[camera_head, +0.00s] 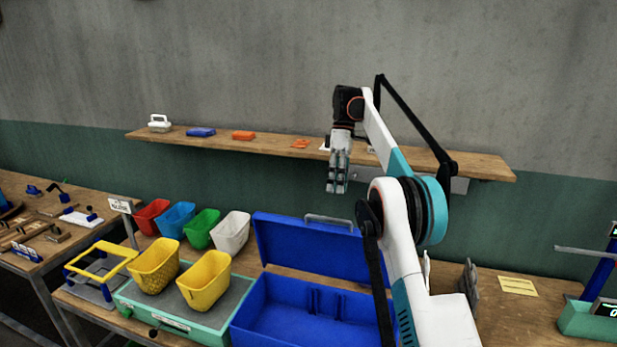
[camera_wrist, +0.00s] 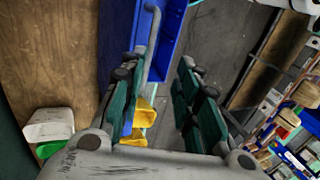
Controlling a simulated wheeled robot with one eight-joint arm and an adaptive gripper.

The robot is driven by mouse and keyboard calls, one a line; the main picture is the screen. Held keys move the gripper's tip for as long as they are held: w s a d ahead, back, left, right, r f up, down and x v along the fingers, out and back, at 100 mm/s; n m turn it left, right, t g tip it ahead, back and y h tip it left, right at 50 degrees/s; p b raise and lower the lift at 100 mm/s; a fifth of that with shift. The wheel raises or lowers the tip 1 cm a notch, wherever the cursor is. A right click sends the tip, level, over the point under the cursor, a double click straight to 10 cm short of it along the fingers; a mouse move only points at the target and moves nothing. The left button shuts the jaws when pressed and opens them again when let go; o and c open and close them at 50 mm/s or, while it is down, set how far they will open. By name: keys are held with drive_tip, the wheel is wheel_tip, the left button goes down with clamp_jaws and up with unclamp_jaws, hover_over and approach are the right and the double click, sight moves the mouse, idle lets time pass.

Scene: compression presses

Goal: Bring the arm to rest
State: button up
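My arm rises from the lower right of the head view and bends at a teal and black joint. My gripper (camera_head: 338,180) hangs fingers down in front of the wall shelf, above and behind the open blue toolbox (camera_head: 305,308). In the wrist view the two fingers of my gripper (camera_wrist: 166,65) stand apart with a clear gap. Nothing is held between them. The gripper appears clear of the shelf and of the toolbox lid.
The wooden shelf (camera_head: 270,150) carries small blue, orange and white items. Red, blue, green and white bins (camera_head: 231,232) stand left of the toolbox, with two yellow bins (camera_head: 204,282) on a green-edged platform. A green-based device (camera_head: 590,318) stands at right.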

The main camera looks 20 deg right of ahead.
drive_tip(key=s+a+f+m+t+h+b, duration=0.1)
drive_tip(key=s+a+m+t+b, duration=0.3)
drive_tip(key=s, duration=0.5)
drive_tip(key=s+a+m+t+h+b, duration=0.1)
drive_tip(key=s+a+m+t+b, duration=0.1)
drive_tip(key=s+a+b, duration=0.6)
drive_tip(key=s+a+f+m+t+b, duration=0.1)
drive_tip(key=s+f+m+t+b, duration=0.1)
drive_tip(key=s+f, duration=0.9)
drive_tip(key=s+a+f+m+t+b, duration=0.2)
drive_tip(key=s+f+b, duration=0.2)
drive_tip(key=s+f, duration=0.8)
drive_tip(key=shift+s+a+m+t, duration=0.25)
drive_tip(key=shift+m+t, duration=0.05)
drive_tip(key=shift+m, duration=0.1)
drive_tip(key=shift+f, duration=0.1)
